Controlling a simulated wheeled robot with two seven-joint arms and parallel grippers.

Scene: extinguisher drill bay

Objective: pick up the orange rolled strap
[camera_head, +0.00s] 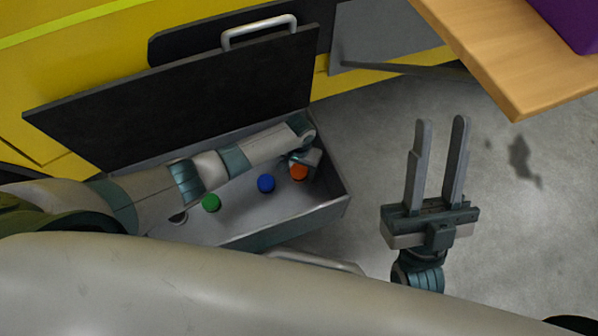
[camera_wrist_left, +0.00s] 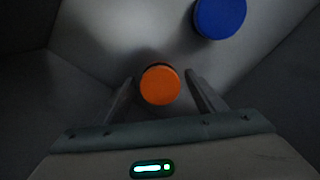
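The orange rolled strap (camera_head: 299,172) is a short round roll in the right end of the open grey drawer (camera_head: 285,232). My left gripper (camera_head: 306,165) reaches down into the drawer over it, its fingers mostly hidden in the head view. In the left wrist view the orange strap (camera_wrist_left: 160,85) lies between the two fingers of the left gripper (camera_wrist_left: 162,83), with a visible gap on each side, so the gripper is open around or above it. I cannot tell the exact height. My right gripper (camera_head: 441,122) is open and empty, over the floor right of the drawer.
A blue roll (camera_head: 266,183) lies left of the orange one and also shows in the left wrist view (camera_wrist_left: 220,17). A green roll (camera_head: 211,202) lies further left. The raised dark lid (camera_head: 190,95) stands behind the drawer. A wooden table (camera_head: 510,60) is at upper right.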

